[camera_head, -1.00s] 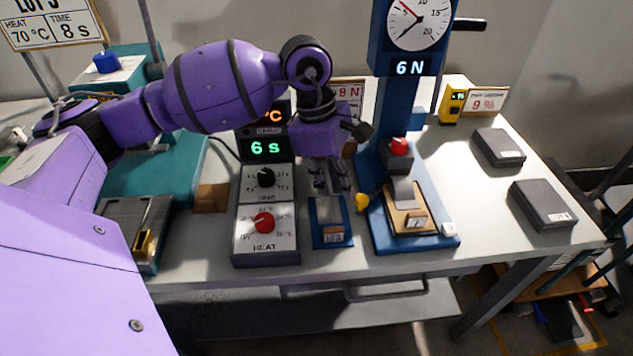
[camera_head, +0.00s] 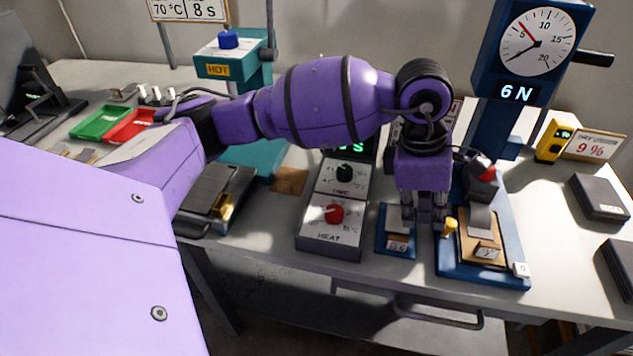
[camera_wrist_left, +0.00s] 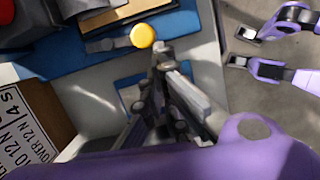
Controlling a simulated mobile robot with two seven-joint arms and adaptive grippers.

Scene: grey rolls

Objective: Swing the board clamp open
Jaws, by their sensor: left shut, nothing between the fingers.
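The board clamp's yellow knob (camera_head: 450,226) stands at the left edge of the blue press base (camera_head: 478,270), beside a tan board (camera_head: 478,238) with a small label block. In the left wrist view the round yellow knob (camera_wrist_left: 142,36) tops a grey lever (camera_wrist_left: 106,44) lying along the blue base. My left gripper (camera_head: 424,217) points down, shut and empty, just left of the knob. In the wrist view its fingertips (camera_wrist_left: 161,58) are close beside the knob; contact cannot be told. My right gripper (camera_wrist_left: 243,47) shows open at the wrist view's right, over the floor.
A heat and time controller (camera_head: 335,215) and a small blue plate (camera_head: 396,242) stand left of the press. The press column (camera_head: 490,130) with its dial rises behind. A yellow meter (camera_head: 555,138) and dark boxes (camera_head: 598,198) are at right.

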